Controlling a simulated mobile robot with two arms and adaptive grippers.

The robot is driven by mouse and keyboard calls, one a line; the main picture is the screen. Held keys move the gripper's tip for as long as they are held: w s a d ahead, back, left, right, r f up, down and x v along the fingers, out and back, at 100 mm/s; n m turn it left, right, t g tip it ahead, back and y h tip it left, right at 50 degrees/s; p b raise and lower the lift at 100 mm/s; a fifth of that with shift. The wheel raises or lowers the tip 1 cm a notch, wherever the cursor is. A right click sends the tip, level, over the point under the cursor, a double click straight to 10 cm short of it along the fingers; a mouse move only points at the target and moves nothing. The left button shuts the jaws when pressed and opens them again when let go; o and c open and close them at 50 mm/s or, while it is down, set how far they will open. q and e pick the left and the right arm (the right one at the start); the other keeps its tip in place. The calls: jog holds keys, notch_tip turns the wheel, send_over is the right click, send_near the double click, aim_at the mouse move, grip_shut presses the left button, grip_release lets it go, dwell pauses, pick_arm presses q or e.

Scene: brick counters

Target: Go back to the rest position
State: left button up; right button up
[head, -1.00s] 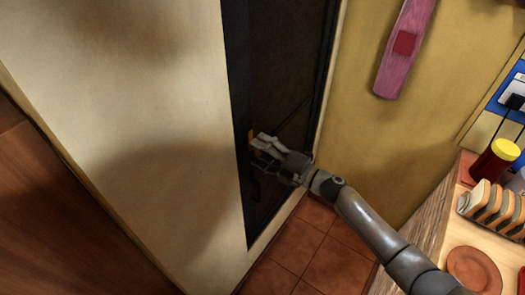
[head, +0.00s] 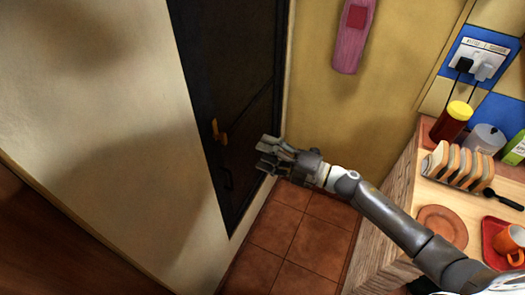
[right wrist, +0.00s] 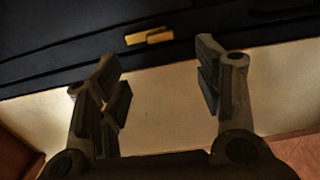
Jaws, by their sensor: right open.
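My right gripper (head: 268,153) is in the middle of the head view, in front of the dark door (head: 240,75) and apart from its handle. Its arm comes in from the lower right. In the right wrist view the two fingers (right wrist: 160,88) are wide apart with nothing between them. The brass-coloured handle (head: 219,131) on the dark door is free. It also shows beyond the fingers in the right wrist view (right wrist: 150,37). My left gripper is not in view.
A wooden counter (head: 402,195) stands at the right, holding a toast rack (head: 458,165), a red jar (head: 451,122), a brown plate (head: 442,226) and an orange mug (head: 509,243). A pale wall (head: 100,120) is at the left. Tiled floor (head: 290,235) lies open between them.

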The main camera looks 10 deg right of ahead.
dwell(0.3)
jog(key=d+f+m+t+h, duration=0.1)
jog(key=d+f+m+h, duration=0.1)
jog(key=d+f+m, duration=0.3)
jog(key=f+m+t+h+b, duration=0.1)
jog(key=f+m+h, duration=0.15)
jog(key=f, duration=0.45)
jog(key=d+f+m+t+h, duration=0.1)
jog(key=d+f+m+h, duration=0.2)
jog(key=f, duration=0.3)
jog(key=s+d+f+m+g+h, duration=0.1)
jog(key=s+d+f+m+h, duration=0.2)
jog(key=f, duration=0.5)
jog(key=s+d+f+m+g+h, duration=0.1)
jog(key=s+d+f+m+g, duration=0.2)
jog(key=s+f, duration=0.4)
jog(key=s+d+f+m+g+h+b, duration=0.1)
jog(key=s+f+m+g+h+b, duration=0.3)
jog(key=s+f, duration=0.9)
jog(key=s+a+f+m+g+p, duration=0.1)
jog(key=s+f, duration=0.3)
jog(key=s, duration=0.7)
jog(key=s+f+m+g+p, duration=0.1)
jog(key=s+f+m+g, duration=0.2)
jog(key=s, duration=0.9)
jog(key=shift+s+a+f+m+g+y, duration=0.25)
jog(key=shift+a+f+m+y, duration=0.25)
jog(key=shift+m, duration=0.35)
jog(key=shift+d, duration=0.1)
